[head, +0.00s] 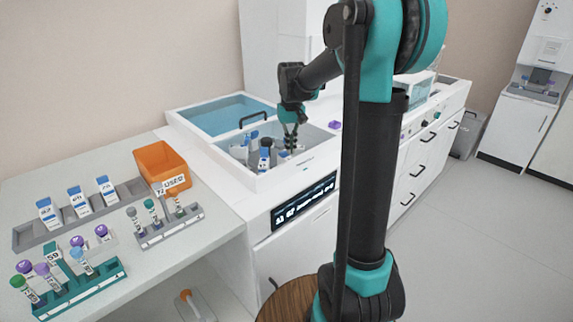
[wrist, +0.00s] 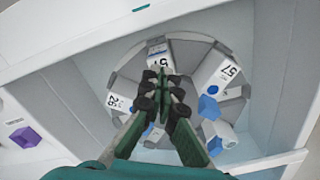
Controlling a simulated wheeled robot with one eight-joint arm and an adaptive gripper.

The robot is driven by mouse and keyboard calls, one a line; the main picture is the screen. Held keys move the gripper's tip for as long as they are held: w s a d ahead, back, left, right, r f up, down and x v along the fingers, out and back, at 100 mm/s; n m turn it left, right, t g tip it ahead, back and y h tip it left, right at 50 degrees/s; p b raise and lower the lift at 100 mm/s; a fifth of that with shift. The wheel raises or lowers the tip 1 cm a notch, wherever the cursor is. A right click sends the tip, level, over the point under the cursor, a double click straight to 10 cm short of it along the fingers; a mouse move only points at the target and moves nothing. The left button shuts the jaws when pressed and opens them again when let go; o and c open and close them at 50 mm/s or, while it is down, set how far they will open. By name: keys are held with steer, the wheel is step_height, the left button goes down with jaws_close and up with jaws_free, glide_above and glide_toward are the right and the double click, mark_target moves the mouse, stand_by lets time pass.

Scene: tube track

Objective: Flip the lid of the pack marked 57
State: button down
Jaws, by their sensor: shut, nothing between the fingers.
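A white pack marked 57 (wrist: 226,70) stands in a round grey carousel (wrist: 196,48), right of my gripper in the wrist view. Blue parts show at its lower end; whether its lid is open cannot be told. Another white pack (wrist: 158,50) at the top has a label starting with 5, its second digit unclear, and is partly hidden behind my fingers. My gripper (wrist: 160,92) is shut and empty over the carousel. In the head view my gripper (head: 290,148) is down in the open bay, beside several blue-and-white packs (head: 265,154).
The bay's walls (head: 262,184) surround the carousel closely. Its blue-glazed cover (head: 222,112) stands open behind. Another pack (wrist: 115,101) sits left in the wrist view. The left bench holds an orange bin (head: 160,164), tube racks (head: 85,290) and several packs.

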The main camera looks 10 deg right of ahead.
steer(key=shift+f, duration=1.4)
steer(key=shift+r, duration=0.25)
steer(key=shift+r, duration=0.25)
steer(key=shift+w+a, duration=0.15)
steer(key=shift+w, duration=0.1)
stand_by(0.9)
steer(key=shift+w+a+r, duration=0.15)
steer(key=shift+w+r, duration=0.1)
steer(key=shift+r, duration=0.2)
steer(key=shift+w+a+r, duration=0.15)
steer(key=shift+w+r, duration=0.05)
steer(key=shift+r, duration=0.25)
stand_by(1.6)
steer(key=shift+w+a+r, duration=0.35)
steer(key=shift+w, duration=0.15)
stand_by(1.4)
steer(key=shift+s+r, duration=0.1)
steer(key=shift+s+d+r, duration=0.2)
steer(key=shift+r, duration=0.25)
